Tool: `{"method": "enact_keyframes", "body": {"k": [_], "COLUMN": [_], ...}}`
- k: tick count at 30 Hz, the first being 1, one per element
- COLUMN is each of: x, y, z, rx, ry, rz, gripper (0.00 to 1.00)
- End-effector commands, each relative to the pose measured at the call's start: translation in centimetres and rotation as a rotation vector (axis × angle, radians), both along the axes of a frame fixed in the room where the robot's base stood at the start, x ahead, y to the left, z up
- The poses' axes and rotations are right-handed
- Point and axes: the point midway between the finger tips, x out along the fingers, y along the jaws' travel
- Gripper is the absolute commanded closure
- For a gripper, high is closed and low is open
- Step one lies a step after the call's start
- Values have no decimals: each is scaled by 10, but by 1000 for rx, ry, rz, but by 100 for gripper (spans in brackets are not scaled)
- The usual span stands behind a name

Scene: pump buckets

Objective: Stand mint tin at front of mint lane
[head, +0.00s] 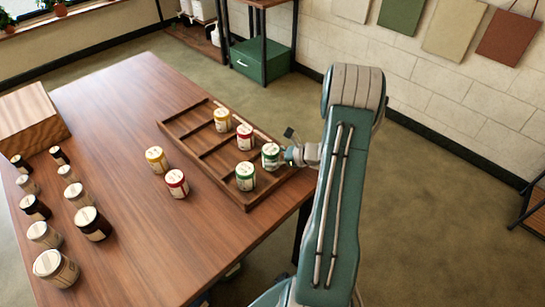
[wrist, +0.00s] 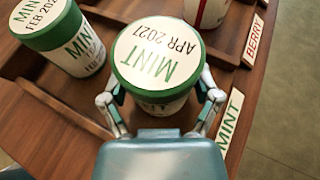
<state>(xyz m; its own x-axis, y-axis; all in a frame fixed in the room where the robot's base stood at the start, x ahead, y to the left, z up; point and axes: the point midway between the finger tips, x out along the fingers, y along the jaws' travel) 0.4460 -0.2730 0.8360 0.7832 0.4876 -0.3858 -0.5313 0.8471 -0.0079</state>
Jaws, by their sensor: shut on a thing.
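My gripper (wrist: 160,108) is shut on a mint tin (wrist: 158,58), with one finger on each side. The tin is white with a green rim, and its lid reads MINT APR 2027. In the head view this held tin (head: 270,151) is upright at the tray's right side; I cannot tell whether its base touches the tray. Another mint tin (wrist: 64,38), marked FEB 2027, stands to its left in the wrist view; it also shows in the head view (head: 245,179). The mint label (wrist: 229,123) is on the tray edge, right of the held tin.
The divided wooden tray (head: 203,143) also holds a yellow-banded tin (head: 222,123) and a red-banded tin (head: 245,141). A yellow tin (head: 156,161) and a red tin (head: 176,187) stand outside it. The berry label (wrist: 254,40) marks the neighbouring lane.

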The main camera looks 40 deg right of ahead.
Motion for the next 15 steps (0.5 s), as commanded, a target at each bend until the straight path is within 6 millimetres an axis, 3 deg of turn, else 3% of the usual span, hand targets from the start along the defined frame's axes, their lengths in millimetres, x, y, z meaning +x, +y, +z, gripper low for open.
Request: {"method": "enact_keyframes", "body": {"k": [4,5,6,15], "x": [0,0,0,0], "y": [-1,-1,-1,-1], "z": [-2,-2,-2,-2], "rx": [2,1,1,1], "ry": [0,0,0,0], "rz": [-1,0,0,0], "gripper": [74,11,0,0]}}
